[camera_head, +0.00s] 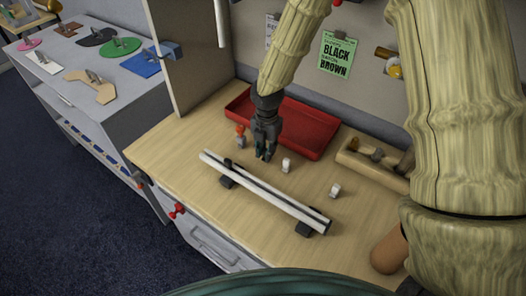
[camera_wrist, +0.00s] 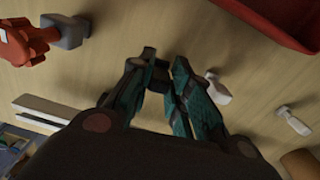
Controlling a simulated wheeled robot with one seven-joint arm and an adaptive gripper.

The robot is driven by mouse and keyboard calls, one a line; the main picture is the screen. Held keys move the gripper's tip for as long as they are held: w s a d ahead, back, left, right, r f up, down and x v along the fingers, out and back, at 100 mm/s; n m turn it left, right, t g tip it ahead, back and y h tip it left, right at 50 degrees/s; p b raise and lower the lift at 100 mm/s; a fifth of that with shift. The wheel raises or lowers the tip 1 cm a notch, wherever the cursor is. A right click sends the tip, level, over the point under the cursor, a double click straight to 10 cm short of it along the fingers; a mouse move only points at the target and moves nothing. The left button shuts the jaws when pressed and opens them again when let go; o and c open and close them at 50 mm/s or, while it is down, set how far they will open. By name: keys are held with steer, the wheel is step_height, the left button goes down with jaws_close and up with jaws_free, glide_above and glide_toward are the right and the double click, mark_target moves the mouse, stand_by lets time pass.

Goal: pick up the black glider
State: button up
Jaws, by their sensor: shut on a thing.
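My gripper (camera_head: 265,155) points down over the wooden bench top, behind the pale rail. Its teal fingers (camera_wrist: 160,72) in the wrist view are closed on a small dark piece, the black glider (camera_wrist: 149,53), which shows at and just beyond the fingertips. In the head view the fingers mostly hide the glider. I cannot tell whether it touches the bench top. A red piece (camera_head: 240,129) stands just left of my gripper; it also shows in the wrist view (camera_wrist: 18,42). Two small white pieces (camera_head: 286,164) (camera_head: 335,190) stand to the right.
A long pale rail (camera_head: 262,190) on black supports lies in front of my gripper. A red tray (camera_head: 309,133) is behind it. A wooden block (camera_head: 362,168) stands at the right. Bare bench top (camera_head: 168,137) lies to the left.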

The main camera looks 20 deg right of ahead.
steer(key=shift+s+r, duration=0.4)
steer(key=shift+s, duration=0.1)
steer(key=w, duration=0.1)
steer(key=w+f, duration=0.1)
steer(key=w, duration=0.1)
steer(key=shift+w+f, duration=0.2)
steer(key=shift+f, duration=0.15)
steer(key=shift+c, duration=0.6)
steer(key=r, duration=0.2)
steer(key=s+r+b, duration=0.1)
steer(key=r, duration=0.2)
steer(key=s+r, duration=0.1)
steer(key=r, duration=0.1)
steer(key=shift+s+r+b, duration=0.1)
steer(key=shift+r+b, duration=0.15)
steer(key=shift+b, duration=0.1)
steer(key=r, duration=0.2)
steer(key=shift+w+r, duration=0.35)
steer(key=shift+r, duration=0.05)
steer(key=shift+w+f+b, duration=0.15)
steer(key=shift+f+b, duration=1.4)
steer(key=shift+f, duration=3.65)
